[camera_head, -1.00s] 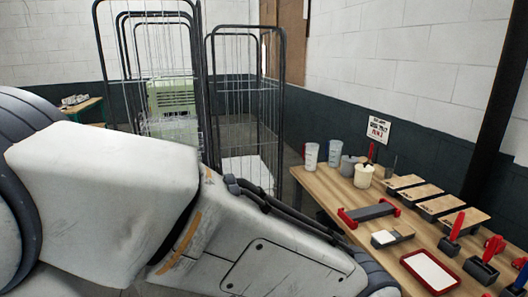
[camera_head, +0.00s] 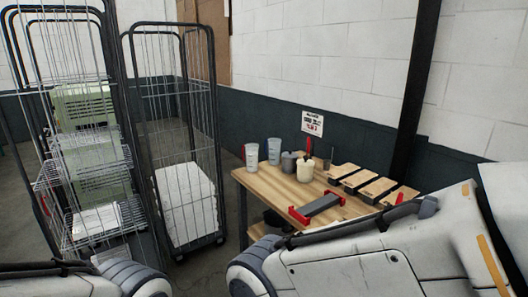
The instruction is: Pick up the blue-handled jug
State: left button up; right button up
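Two pale, translucent jugs stand upright at the back left of the wooden table (camera_head: 262,183). The front-left jug (camera_head: 252,158) shows a red handle on its left side. The other jug (camera_head: 274,151) stands just behind it to the right. My arm links cross the bottom of the head view, with a large white one at lower right. Neither gripper is in view, and nothing touches the jugs.
A grey pot (camera_head: 289,162) and a cream pot (camera_head: 305,171) stand right of the jugs. Several wood-topped boxes (camera_head: 376,187) line the wall side. A red-ended grey holder (camera_head: 320,206) lies in front. A tall wire cage trolley (camera_head: 185,150) stands left of the table.

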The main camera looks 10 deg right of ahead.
aim_at(274, 144)
jog(key=i, duration=3.8)
jog(key=z, duration=2.15)
